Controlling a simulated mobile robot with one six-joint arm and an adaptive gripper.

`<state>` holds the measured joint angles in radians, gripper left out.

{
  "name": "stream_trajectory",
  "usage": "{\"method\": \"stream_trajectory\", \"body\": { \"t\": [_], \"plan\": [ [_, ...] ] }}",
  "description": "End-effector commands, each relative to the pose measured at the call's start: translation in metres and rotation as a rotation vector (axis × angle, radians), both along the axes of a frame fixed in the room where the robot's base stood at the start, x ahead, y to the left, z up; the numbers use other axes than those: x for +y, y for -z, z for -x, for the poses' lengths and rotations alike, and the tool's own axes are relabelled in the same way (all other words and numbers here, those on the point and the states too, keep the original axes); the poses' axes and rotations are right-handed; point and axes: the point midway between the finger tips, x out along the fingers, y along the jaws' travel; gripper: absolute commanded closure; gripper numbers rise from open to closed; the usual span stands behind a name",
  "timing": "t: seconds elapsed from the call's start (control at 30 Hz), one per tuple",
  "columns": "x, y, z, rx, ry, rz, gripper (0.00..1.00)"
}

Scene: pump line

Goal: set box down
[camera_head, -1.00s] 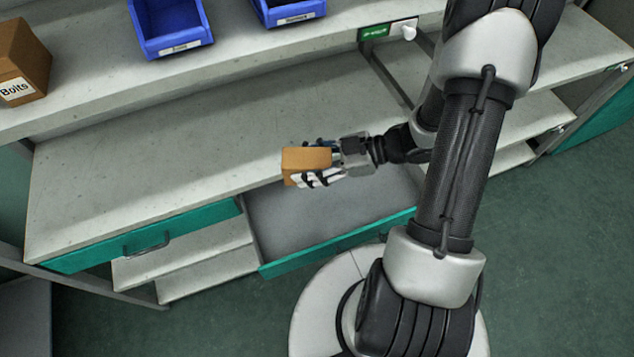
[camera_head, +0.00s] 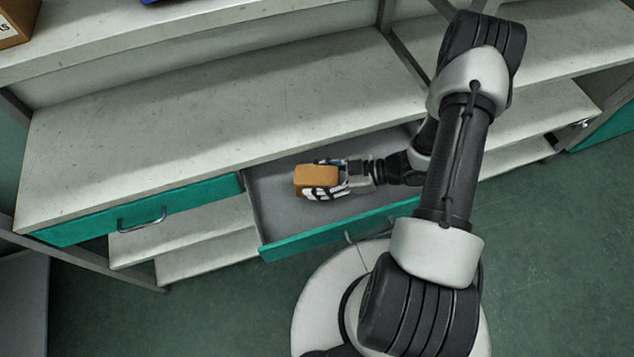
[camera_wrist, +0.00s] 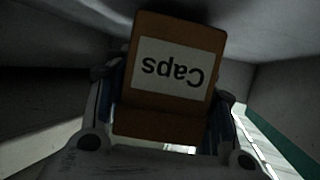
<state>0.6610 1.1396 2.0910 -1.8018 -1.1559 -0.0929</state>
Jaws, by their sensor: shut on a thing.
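A small orange-brown box (camera_head: 316,176) is held between the fingers of my gripper (camera_head: 326,186), over or inside the open drawer (camera_head: 275,215). In the wrist view the box (camera_wrist: 168,110) carries a white label reading "Caps", upside down in the picture. The fingers of my gripper (camera_wrist: 165,115) are shut on its two sides. The grey drawer walls surround it in the wrist view. Whether the box's underside touches the drawer floor cannot be told.
A grey worktop (camera_head: 200,140) lies behind the open drawer. A shut teal drawer (camera_head: 140,212) with a handle is at left. Another cardboard box (camera_head: 15,25) stands on the upper shelf at far left. The visible drawer floor around the held box is bare.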

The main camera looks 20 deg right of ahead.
Motion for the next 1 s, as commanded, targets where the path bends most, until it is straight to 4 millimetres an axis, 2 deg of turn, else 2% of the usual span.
{"method": "stream_trajectory", "body": {
  "t": [0.07,0.4,0.43,0.73,1.0],
  "plan": [
    [0.0,0.0095,-0.0002,-0.001,0.0,-0.001,0.8],
    [0.0,0.0113,-0.0002,-0.001,0.0,-0.001,0.8],
    [-0.0001,0.0118,-0.0002,-0.001,0.0,0.0,0.5],
    [0.0,0.0108,-0.0002,-0.001,0.0,0.0,0.3],
    [0.0,0.0106,-0.0002,-0.001,0.0,0.0,0.3]
  ]
}}
